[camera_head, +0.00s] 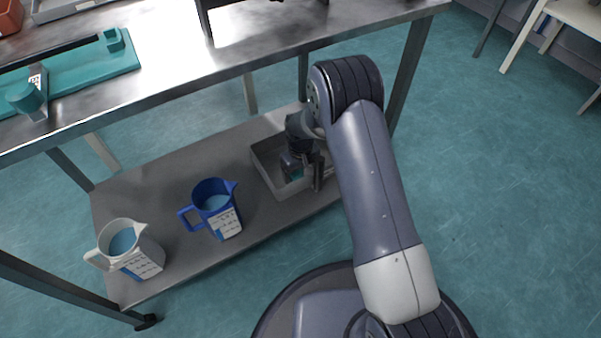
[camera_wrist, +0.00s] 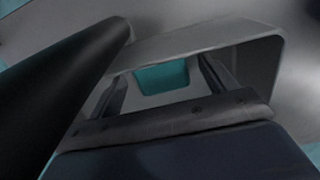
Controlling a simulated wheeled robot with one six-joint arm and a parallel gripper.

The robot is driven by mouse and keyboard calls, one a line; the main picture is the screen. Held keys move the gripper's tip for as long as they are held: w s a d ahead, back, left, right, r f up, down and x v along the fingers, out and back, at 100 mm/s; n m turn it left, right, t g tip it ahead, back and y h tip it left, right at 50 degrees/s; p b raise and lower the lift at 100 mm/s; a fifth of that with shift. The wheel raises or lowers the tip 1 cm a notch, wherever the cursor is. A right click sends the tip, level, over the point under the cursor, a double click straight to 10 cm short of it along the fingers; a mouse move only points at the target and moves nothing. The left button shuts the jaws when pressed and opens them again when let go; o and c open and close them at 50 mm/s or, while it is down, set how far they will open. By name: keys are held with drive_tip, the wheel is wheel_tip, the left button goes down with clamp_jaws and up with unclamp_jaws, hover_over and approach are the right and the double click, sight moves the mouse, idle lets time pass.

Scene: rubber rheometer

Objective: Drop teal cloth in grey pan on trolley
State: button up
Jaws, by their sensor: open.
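The grey pan (camera_head: 266,178) stands on the lower shelf of the trolley (camera_head: 165,205), at its right end. My gripper (camera_wrist: 164,70) points down into the pan, with its two fingers apart. The teal cloth (camera_wrist: 162,78) shows in the wrist view between and beyond the fingers, inside the pan's walls. The pan's rim (camera_wrist: 262,48) surrounds it there. In the head view a small teal patch shows beside the gripper in the pan. My wrist and arm hide the right part of the pan. Whether a finger touches the cloth cannot be told.
A blue jug (camera_head: 212,208) and a white jug (camera_head: 126,250) stand on the same shelf, left of the pan. Open floor lies to the right.

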sight(301, 176)
wheel_tip(301, 176, up, 7)
drive_tip(key=p, duration=0.3)
drive_tip(key=shift+r, duration=0.1)
idle(0.4)
